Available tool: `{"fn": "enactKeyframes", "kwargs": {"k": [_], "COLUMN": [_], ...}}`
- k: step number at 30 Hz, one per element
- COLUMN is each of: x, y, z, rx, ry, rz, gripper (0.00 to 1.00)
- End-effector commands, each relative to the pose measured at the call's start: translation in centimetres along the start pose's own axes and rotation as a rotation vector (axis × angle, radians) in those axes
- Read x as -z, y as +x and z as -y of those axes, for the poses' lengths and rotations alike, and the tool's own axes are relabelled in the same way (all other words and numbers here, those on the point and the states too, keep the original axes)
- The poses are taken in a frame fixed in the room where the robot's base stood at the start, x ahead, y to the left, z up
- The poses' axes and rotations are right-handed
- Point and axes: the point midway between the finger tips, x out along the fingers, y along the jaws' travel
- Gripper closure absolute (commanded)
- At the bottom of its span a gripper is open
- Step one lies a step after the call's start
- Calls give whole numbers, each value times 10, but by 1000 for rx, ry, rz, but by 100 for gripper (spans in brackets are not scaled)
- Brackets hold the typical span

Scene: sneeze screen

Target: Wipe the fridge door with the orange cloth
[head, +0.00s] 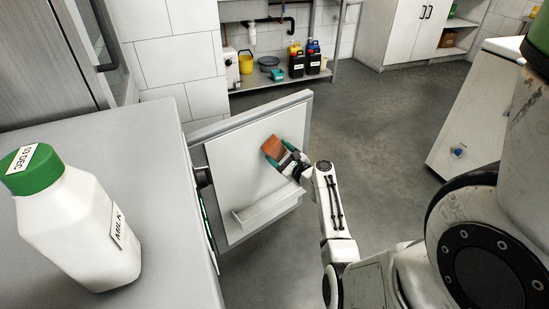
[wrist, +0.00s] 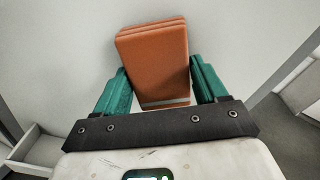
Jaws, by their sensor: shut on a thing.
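The fridge door (head: 225,172) stands open, its pale inner face turned toward me, with a door shelf (head: 265,212) low on it. My gripper (head: 284,150) is at the upper right part of this inner face. It is shut on the folded orange cloth (head: 272,146), which lies at or very near the panel; I cannot tell whether it touches. In the wrist view the cloth (wrist: 155,62) sticks out between the green fingers of my gripper (wrist: 160,88), with the door panel (wrist: 60,50) behind it.
A milk bottle (head: 75,225) with a green cap stands on the grey counter (head: 120,130) at the left. A low shelf (head: 275,82) at the back holds bottles and a yellow container. A white cabinet (head: 475,120) stands at the right. The floor (head: 390,130) between is clear.

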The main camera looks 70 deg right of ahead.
Motion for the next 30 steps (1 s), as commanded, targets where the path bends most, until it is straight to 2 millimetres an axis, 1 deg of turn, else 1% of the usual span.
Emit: {"fn": "enactKeyframes", "kwargs": {"k": [1, 6, 13, 19, 30], "x": [1, 6, 7, 4, -10], "y": [2, 1, -2, -2, 0], "z": [8, 16, 18, 11, -15], "rx": [9, 7, 3, 1, -1], "ry": [-2, -3, -2, -2, -2], "rz": [3, 3, 2, 2, 1], "gripper": [53, 53, 53, 53, 53]}}
